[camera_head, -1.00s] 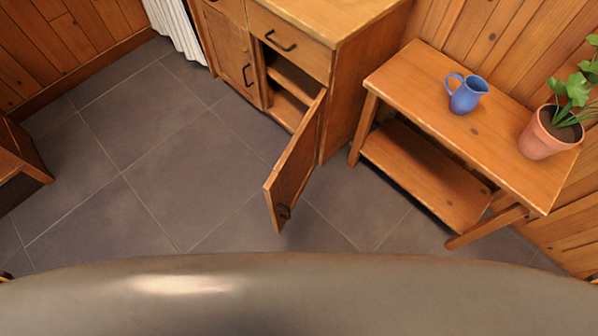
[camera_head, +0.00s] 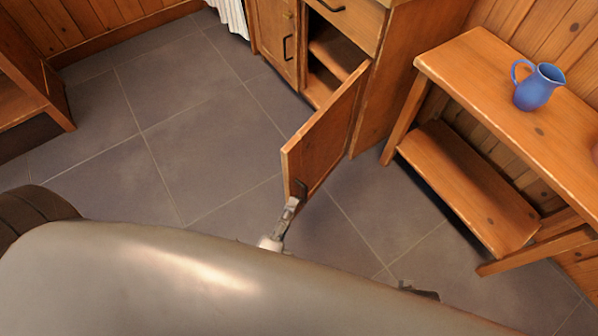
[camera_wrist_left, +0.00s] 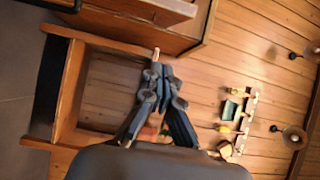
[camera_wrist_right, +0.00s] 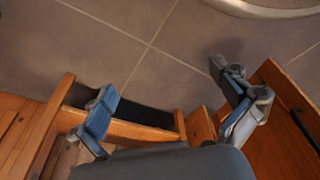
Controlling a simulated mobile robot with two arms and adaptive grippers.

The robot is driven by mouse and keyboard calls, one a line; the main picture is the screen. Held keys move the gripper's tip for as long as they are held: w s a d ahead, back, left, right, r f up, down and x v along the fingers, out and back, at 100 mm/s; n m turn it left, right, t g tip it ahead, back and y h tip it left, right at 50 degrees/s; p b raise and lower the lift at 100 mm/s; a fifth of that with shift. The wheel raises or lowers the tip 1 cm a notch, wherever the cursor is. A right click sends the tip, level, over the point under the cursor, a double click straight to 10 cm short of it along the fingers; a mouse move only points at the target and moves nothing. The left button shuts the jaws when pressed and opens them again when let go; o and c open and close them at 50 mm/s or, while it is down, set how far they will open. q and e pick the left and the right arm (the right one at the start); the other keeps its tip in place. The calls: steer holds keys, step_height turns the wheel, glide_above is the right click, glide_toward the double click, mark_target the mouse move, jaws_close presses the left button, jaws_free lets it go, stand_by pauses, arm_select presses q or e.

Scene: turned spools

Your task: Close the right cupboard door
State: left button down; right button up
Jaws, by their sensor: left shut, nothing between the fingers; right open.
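The right cupboard door (camera_head: 325,135) stands wide open in the head view, swung out toward me from the wooden cupboard (camera_head: 390,80). My right gripper (camera_wrist_right: 170,95) is open and empty in the right wrist view, near a wooden panel with a dark bar (camera_wrist_right: 290,110). In the head view only a dark bit of it shows at the bottom.
A wooden side table (camera_head: 485,75) with a lower shelf stands right of the cupboard and holds a blue jug (camera_head: 537,87). Another wooden piece (camera_head: 30,85) is at the left. Tiled floor (camera_head: 190,120) is clear left of the door.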

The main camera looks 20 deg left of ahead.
arm_select(q)
steer(key=b, duration=0.3)
glide_above(293, 166)
steer(key=s+d, duration=0.4)
steer(key=d, duration=0.1)
steer(key=shift+w+a+b, duration=0.3)
steer(key=shift+w+a, duration=0.05)
steer(key=shift+a, duration=0.6)
steer(key=shift+w+a+b, duration=0.3)
steer(key=shift+a, duration=0.6)
arm_select(e)
step_height(293, 166, up, 15)
steer(key=w+t, duration=0.1)
steer(key=shift+w, duration=0.35)
arm_select(q)
steer(key=shift+a, duration=0.1)
